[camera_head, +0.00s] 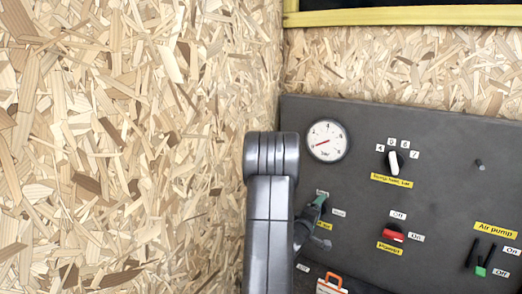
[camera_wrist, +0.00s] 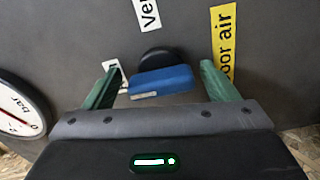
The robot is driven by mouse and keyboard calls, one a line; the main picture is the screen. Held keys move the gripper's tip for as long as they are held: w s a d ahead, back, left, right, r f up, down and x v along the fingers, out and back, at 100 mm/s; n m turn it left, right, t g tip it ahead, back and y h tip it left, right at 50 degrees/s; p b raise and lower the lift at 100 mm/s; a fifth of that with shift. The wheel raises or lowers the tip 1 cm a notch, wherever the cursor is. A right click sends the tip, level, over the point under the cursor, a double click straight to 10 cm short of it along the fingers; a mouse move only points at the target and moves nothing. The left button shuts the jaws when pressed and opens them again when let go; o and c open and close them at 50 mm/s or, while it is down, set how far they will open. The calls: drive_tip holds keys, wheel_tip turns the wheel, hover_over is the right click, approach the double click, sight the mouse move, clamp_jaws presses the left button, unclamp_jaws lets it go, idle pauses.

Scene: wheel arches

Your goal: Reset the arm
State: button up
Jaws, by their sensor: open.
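My grey arm (camera_head: 269,220) stands upright in front of the panel's left part in the head view. My gripper shows in the wrist view (camera_wrist: 159,70) with two green fingers spread apart. A blue handle (camera_wrist: 163,81) on a round black base (camera_wrist: 160,57) lies between the fingers, with gaps on both sides. I cannot tell the depth between fingers and handle. In the head view, only a green finger (camera_head: 319,201) and part of the gripper show beside the arm, and the blue handle is hidden.
The dark panel (camera_head: 345,240) carries a pressure gauge (camera_head: 327,140), a black-and-white selector knob (camera_head: 394,161), a red switch (camera_head: 393,234) and a green-tipped air pump switch (camera_head: 480,270). A chipboard wall (camera_head: 120,140) stands left. An orange-handled object (camera_head: 331,283) is at the bottom.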

drive_tip(key=m+b, duration=0.1)
drive_tip(key=m, duration=0.3)
drive_tip(key=shift+f, duration=0.1)
drive_tip(key=m+b, duration=0.1)
drive_tip(key=m, duration=0.7)
drive_tip(key=shift+m, duration=2.1)
drive_tip(key=shift+f, duration=0.1)
